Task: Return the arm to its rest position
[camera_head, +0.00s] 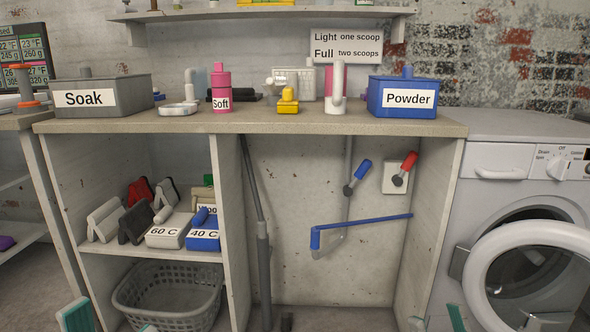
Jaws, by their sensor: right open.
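My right gripper (436,321) shows only as teal fingertips at the bottom edge, in front of the washing machine. The tips stand apart with nothing between them. My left gripper (112,322) shows as teal-and-white fingertips at the bottom left, below and in front of the laundry basket. Its tips are also apart, with nothing seen between them. Both arms and the rest of the grippers are out of view below the picture.
A worktop (300,122) carries a grey Soak box (125,92), a pink Soft bottle (221,88) and a blue Powder box (402,110). Below are a grey basket (170,307) and a blue lever (365,223). The washing machine's door (525,265) stands open at right.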

